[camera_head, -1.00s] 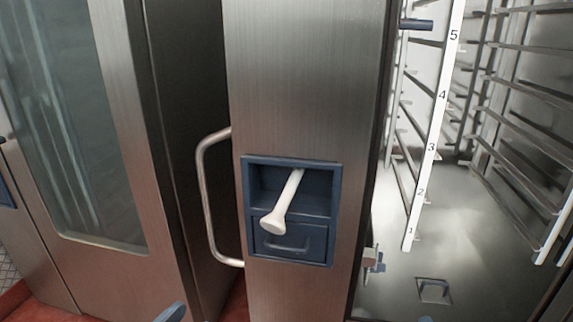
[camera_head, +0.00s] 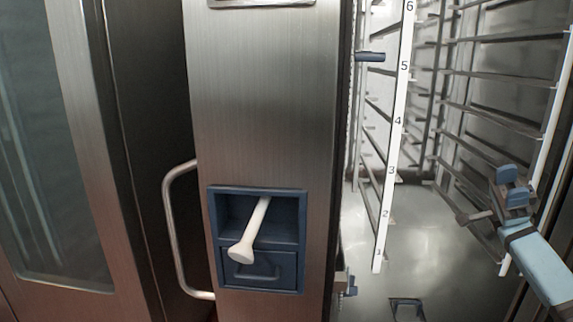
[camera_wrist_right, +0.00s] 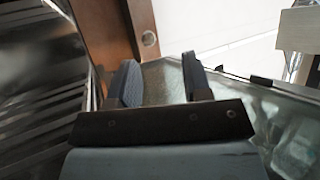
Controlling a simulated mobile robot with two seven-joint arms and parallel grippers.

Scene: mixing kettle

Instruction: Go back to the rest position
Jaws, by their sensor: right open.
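My right gripper (camera_head: 512,188) shows at the right of the head view, in front of the open rack cabinet. Its light blue arm comes in from the lower right corner. In the right wrist view its two dark fingers (camera_wrist_right: 158,82) stand apart with nothing between them, so it is open and empty. A blurred grey-green pane lies beyond the fingertips. My left gripper is not in view.
A steel column (camera_head: 262,100) holds a blue recessed box (camera_head: 300,240) with a white spout-like handle (camera_head: 250,235). A curved door handle (camera_head: 172,230) is left of it, beside a glass-panelled door (camera_head: 40,160). Numbered rack rails (camera_head: 393,150) stand in the cabinet at right.

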